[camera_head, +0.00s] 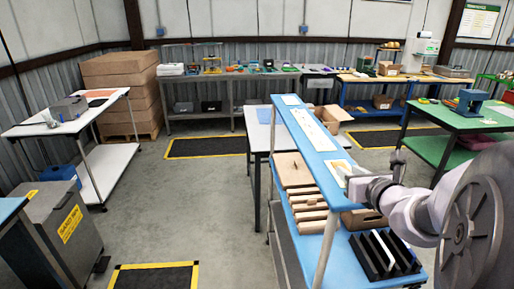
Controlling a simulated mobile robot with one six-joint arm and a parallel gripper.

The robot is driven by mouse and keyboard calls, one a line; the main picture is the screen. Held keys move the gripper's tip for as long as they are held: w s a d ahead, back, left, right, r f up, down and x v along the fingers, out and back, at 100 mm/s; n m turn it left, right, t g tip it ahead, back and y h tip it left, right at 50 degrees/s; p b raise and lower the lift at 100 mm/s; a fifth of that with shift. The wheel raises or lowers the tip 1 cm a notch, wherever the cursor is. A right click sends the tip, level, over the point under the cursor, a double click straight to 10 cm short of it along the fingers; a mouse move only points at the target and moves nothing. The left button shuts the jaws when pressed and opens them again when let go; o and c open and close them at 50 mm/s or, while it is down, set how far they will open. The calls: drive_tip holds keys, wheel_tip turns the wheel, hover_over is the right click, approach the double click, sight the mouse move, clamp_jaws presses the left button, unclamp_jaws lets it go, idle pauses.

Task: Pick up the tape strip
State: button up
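My arm comes in from the right, and my gripper (352,186) is at the near end of a narrow blue upper shelf (297,120). Its fingers are small and partly hidden, so I cannot tell whether they are open or shut. Flat pale pieces lie on the shelf: a small one (290,100) at the far end, a long whitish one (318,136) in the middle, and one (338,170) close to my gripper. I cannot tell which of them, if any, is the tape strip.
Below the shelf, a blue bench holds wooden pieces (306,200) and a black slotted rack (384,254). An open carton (332,117) is behind it. Stacked cartons (120,88), a white cart (66,118) and a green table (462,120) stand around. Grey floor is open at left centre.

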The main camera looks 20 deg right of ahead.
drive_tip(key=x, duration=0.2)
drive_tip(key=b+x, duration=0.1)
drive_tip(key=x, duration=0.1)
drive_tip(key=shift+w+f, duration=0.2)
drive_tip(key=shift+f, duration=0.2)
drive_tip(key=shift+s+a+r, duration=0.1)
drive_tip(key=shift+r, duration=0.05)
clamp_jaws()
drive_tip(key=shift+r, duration=0.1)
